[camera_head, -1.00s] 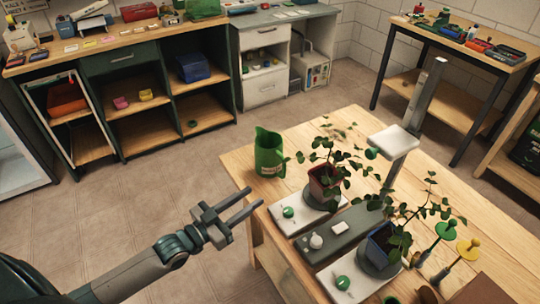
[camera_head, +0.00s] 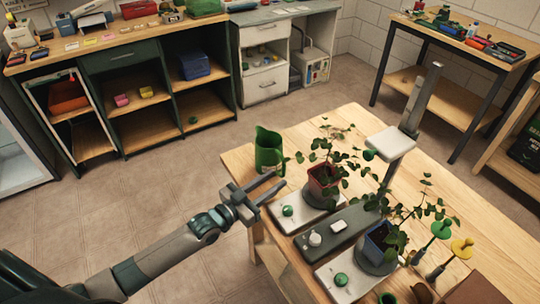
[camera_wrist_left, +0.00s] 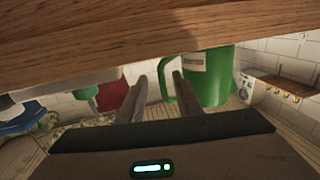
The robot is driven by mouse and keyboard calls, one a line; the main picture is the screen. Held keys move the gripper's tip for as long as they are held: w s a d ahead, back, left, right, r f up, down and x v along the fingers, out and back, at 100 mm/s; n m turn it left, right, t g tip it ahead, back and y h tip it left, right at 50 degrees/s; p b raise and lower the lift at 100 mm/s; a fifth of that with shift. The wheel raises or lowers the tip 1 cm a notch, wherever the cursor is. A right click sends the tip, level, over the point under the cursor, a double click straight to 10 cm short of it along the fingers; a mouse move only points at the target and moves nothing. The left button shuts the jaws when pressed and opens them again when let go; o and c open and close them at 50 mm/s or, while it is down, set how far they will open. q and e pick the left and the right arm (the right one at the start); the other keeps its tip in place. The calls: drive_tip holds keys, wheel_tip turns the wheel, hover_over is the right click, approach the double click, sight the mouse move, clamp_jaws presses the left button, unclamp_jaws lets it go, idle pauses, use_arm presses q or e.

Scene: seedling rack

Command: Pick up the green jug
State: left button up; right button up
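The left gripper's fingers (camera_wrist_left: 161,85) show a clear gap there. The jug appears apart from the fingers. My right gripper is not in view.
A white scale-like pad (camera_head: 310,214) and a red pot (camera_head: 323,182) with a plant stand right of the jug. A blue pot (camera_head: 378,241) with a plant is nearer. The wooden table's edge (camera_wrist_left: 160,45) crosses the wrist view's top. Tabletop behind the jug is clear.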

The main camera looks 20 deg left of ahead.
sight(282, 173)
use_arm(q)
drive_tip(key=shift+w, duration=0.1)
